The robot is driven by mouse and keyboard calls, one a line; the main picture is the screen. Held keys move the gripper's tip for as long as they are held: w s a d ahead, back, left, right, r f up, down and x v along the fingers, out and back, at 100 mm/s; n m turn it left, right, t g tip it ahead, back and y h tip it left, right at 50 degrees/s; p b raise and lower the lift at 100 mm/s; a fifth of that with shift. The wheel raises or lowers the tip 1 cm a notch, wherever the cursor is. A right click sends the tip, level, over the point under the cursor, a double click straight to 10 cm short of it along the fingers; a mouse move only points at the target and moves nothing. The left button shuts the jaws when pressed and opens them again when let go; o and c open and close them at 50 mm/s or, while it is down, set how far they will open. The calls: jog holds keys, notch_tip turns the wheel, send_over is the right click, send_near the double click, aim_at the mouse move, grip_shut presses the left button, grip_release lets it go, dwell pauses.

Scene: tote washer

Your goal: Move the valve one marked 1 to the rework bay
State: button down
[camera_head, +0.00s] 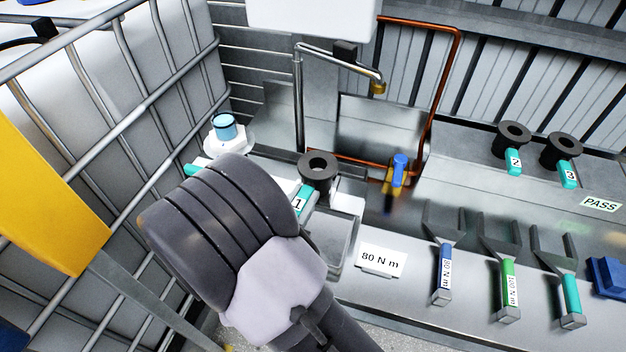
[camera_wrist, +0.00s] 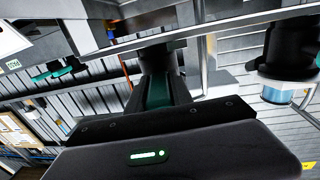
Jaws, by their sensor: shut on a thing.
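The valve marked 1 (camera_head: 318,168) has a dark ring-shaped body and a teal handle with a white "1" label. It is just beyond my arm in the head view. In the wrist view its teal handle (camera_wrist: 156,92) lies between the jaws of my gripper (camera_wrist: 160,100), which is shut on it. The arm hides the gripper in the head view. I cannot tell whether the valve touches a surface below. No readable label identifies the rework bay.
Valves marked 2 (camera_head: 514,140) and 3 (camera_head: 563,155) stand at right by a PASS sign (camera_head: 601,204). A blue-topped container (camera_head: 224,127) is left of the valve. A bent pipe (camera_head: 299,100) rises behind it.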

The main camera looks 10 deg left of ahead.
aim_at(304, 195)
jog(key=shift+r, duration=0.1)
jog(key=shift+r+p, duration=0.9)
jog(key=shift+r, duration=2.55)
jog(key=shift+d, duration=0.1)
